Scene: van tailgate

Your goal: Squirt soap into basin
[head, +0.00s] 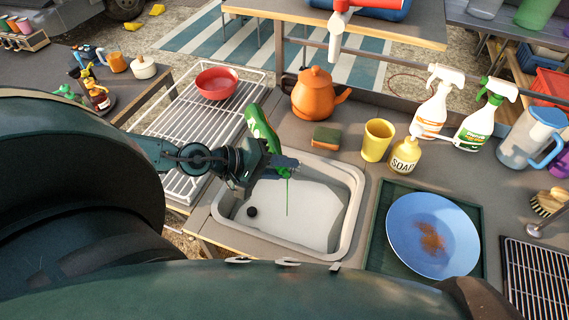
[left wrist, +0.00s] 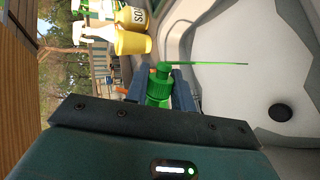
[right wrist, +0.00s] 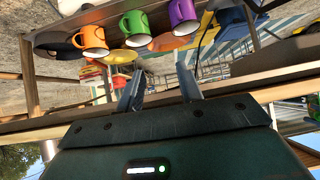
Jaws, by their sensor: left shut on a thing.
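My left gripper (head: 284,164) is shut on a green soap bottle (head: 262,130) with a white and green label. The bottle is tipped nozzle down above the basin (head: 355,212). A thin green stream (head: 287,198) runs from its nozzle down toward the basin floor. In the left wrist view the green cap (left wrist: 160,82) sits between the fingers and the stream (left wrist: 215,64) points toward the white basin with its dark round drain (left wrist: 280,113). My right gripper (right wrist: 160,90) is open and empty in the right wrist view; it is not in the head view.
A blue plate with a brown stain (head: 410,225) lies on a tray at right. A rack with a red bowl (head: 217,83) is at left. Mugs (right wrist: 135,27) hang near my right gripper.

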